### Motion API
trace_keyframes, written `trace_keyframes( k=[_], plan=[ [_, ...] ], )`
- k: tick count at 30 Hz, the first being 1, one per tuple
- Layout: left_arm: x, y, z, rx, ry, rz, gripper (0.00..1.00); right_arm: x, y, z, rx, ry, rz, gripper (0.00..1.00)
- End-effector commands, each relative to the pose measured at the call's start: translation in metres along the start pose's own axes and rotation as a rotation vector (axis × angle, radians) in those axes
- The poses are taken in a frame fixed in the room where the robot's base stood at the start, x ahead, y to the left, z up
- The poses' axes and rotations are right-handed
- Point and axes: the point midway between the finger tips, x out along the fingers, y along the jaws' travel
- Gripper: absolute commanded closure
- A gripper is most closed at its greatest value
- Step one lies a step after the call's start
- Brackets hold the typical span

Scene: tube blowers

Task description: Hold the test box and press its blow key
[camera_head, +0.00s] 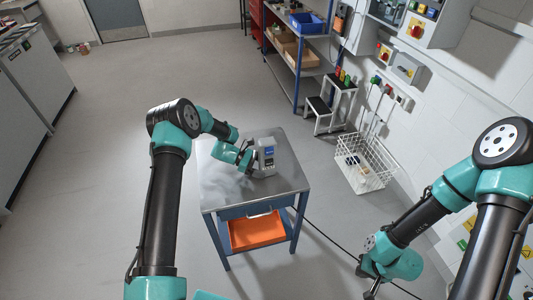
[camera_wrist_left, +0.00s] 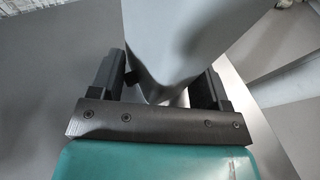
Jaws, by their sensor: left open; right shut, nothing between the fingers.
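The grey test box (camera_head: 266,150) stands upright on the metal top of the small table, with a small blue patch on its front. My left gripper (camera_head: 251,167) is at the box's left side, low near the table top. In the left wrist view the open fingers (camera_wrist_left: 160,88) stand on either side of the lower part of the grey box (camera_wrist_left: 185,40); I cannot tell whether they touch it. The blow key cannot be made out. My right gripper (camera_head: 371,291) is shut and empty at the bottom edge, over the floor, well away from the table.
The table (camera_head: 222,187) has a bare top around the box and an orange tray (camera_head: 258,232) on its lower shelf. A white wire basket (camera_head: 365,165) and a step stool (camera_head: 328,105) stand to the right. A cable (camera_head: 335,245) crosses the floor.

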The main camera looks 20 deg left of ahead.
Motion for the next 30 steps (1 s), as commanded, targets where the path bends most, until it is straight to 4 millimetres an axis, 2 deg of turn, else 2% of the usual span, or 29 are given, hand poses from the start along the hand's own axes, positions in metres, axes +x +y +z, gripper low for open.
trace_keyframes(
  k=[3, 14, 16, 17, 26, 30],
  plan=[
    [-0.0001, 0.0, 0.0, 0.0, 0.0, 0.0, 0.31, 0.0, 0.0, 0.0, 0.0, 0.0, 0.0, 1.0],
    [-0.0003, 0.0001, 0.0, 0.0, 0.0, 0.0, 0.65, 0.0, 0.0, 0.0, 0.0, 0.0, 0.0, 1.0],
    [-0.0003, 0.0001, 0.0, 0.0, 0.0, 0.0, 0.67, 0.0, 0.0, 0.0, 0.0, 0.0, 0.0, 1.0],
    [-0.0003, 0.0001, 0.0001, 0.0, 0.0, 0.0, 0.54, 0.0, 0.0, 0.0, 0.0, 0.0, 0.0, 1.0],
    [-0.0004, 0.0001, 0.0001, 0.0, 0.0, 0.0, 0.83, 0.0, 0.0, 0.0, 0.0, 0.0, 0.0, 1.0],
    [-0.0004, 0.0001, 0.0001, 0.0, 0.0, 0.0, 0.84, 0.0, 0.0, 0.0, 0.0, 0.0, 0.0, 1.0]
  ],
)
